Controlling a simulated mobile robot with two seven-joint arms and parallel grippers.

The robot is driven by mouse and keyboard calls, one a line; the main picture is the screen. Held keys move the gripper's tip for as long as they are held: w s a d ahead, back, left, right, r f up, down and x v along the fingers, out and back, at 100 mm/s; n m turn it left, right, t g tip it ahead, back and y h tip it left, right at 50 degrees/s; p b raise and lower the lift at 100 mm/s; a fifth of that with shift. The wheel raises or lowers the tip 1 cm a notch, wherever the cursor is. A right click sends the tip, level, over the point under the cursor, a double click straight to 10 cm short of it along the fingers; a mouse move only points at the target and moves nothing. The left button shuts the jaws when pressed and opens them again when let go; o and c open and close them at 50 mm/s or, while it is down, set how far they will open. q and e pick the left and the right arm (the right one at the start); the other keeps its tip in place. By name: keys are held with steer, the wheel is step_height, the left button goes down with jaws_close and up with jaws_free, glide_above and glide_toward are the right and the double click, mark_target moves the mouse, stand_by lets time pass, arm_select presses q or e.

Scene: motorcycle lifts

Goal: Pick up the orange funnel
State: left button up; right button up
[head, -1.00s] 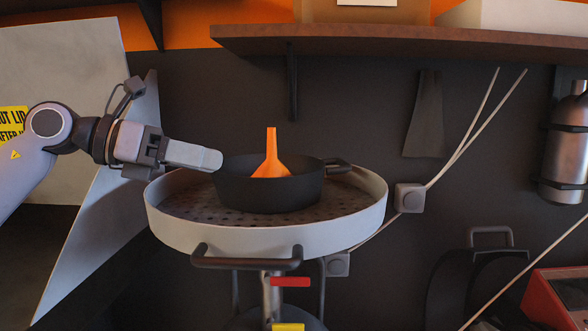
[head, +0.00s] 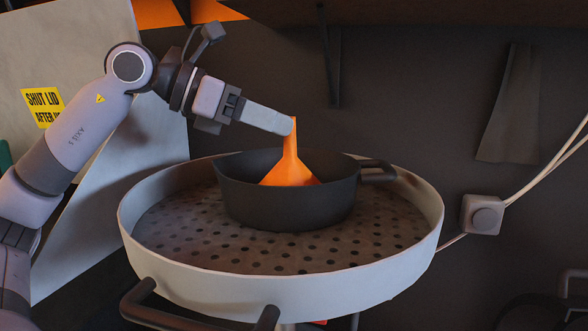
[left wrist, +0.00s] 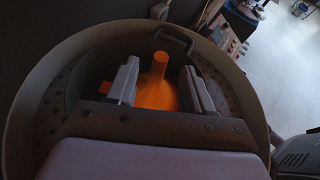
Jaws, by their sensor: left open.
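The orange funnel (head: 291,168) stands spout up inside a dark pan (head: 290,206). The pan sits on a round, perforated tray with a pale rim (head: 270,290). My left gripper (head: 290,126) is at the funnel's spout, reaching in from the left in the head view. In the left wrist view the open fingers of the left gripper (left wrist: 158,85) stand on both sides of the funnel (left wrist: 156,90), with gaps visible beside the spout. The funnel's lower edge is hidden by the pan wall in the head view. My right gripper is not in view.
The pan's handle (head: 378,171) points right. A tubular handle (head: 195,312) sticks out at the tray's front. A pale panel with a yellow sign (head: 43,107) stands behind my left arm. A grey box with cables (head: 482,215) is on the wall at right.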

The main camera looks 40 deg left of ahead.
mark_target(290, 157)
arm_select(q)
steer(key=shift+w+d+f+p, duration=0.15)
steer(key=shift+w+d+p, duration=0.2)
steer(key=shift+w+p, duration=0.3)
steer(key=shift+p+x, duration=0.95)
steer(key=shift+x, duration=0.05)
steer(key=shift+w+d+f+p, duration=0.25)
steer(key=shift+w+p, duration=0.3)
steer(key=shift+p, duration=0.1)
steer(key=shift+w+d+f, duration=0.15)
steer(key=shift+w+f, duration=0.1)
steer(key=shift+f, duration=0.05)
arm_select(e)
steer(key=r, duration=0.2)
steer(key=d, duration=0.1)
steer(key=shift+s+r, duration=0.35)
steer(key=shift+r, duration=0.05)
arm_select(q)
steer(key=shift+c, duration=0.3)
jaws_close()
